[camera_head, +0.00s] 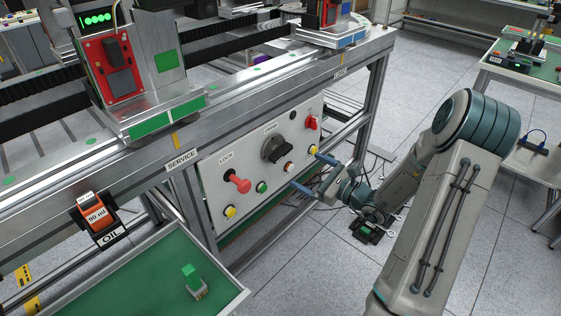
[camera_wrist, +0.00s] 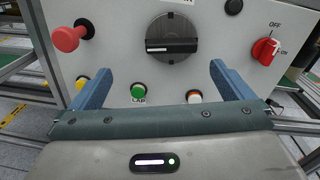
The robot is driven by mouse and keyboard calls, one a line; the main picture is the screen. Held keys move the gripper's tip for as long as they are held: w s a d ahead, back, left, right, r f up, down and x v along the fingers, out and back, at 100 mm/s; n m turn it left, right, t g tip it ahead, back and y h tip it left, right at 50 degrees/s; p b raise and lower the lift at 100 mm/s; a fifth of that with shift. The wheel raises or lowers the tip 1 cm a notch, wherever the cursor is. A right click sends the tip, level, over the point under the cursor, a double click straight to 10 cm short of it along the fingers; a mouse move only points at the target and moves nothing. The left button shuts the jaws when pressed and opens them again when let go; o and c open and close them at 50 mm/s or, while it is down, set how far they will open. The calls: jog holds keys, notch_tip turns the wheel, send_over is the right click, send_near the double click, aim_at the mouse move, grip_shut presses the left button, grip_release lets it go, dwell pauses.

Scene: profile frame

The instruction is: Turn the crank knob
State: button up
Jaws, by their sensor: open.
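The crank knob (camera_head: 277,150) is a large dark round knob with a raised grip bar, in the middle of the light service panel (camera_head: 211,187). In the wrist view the crank knob (camera_wrist: 172,40) is at top centre, its bar lying about level with a white mark at its left end. My gripper (camera_head: 308,172) is in front of the panel, right of and below the knob in the head view. In the wrist view my gripper (camera_wrist: 157,82) has its two blue fingers spread wide, empty, below the knob and apart from it.
A red lock knob (camera_head: 239,183) sticks out on the panel's left. A red switch (camera_head: 311,122) is at its upper right. Green (camera_head: 262,187), yellow (camera_head: 230,212) and other small buttons sit low on the panel. A green-floored tray (camera_head: 130,275) stands at lower left.

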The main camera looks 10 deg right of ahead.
aim_at(285, 155)
jog(key=shift+m+t+h, duration=0.3)
jog(key=shift+m+t, duration=0.1)
jog(key=shift+m, duration=0.1)
jog(key=x, duration=0.4)
jog(key=b+x, duration=0.1)
jog(key=x, duration=0.4)
jog(key=d+f+b+x, duration=0.1)
jog(key=x, duration=0.3)
jog(key=shift+w+a, duration=0.2)
jog(key=shift+w, duration=0.4)
jog(key=c, duration=0.7)
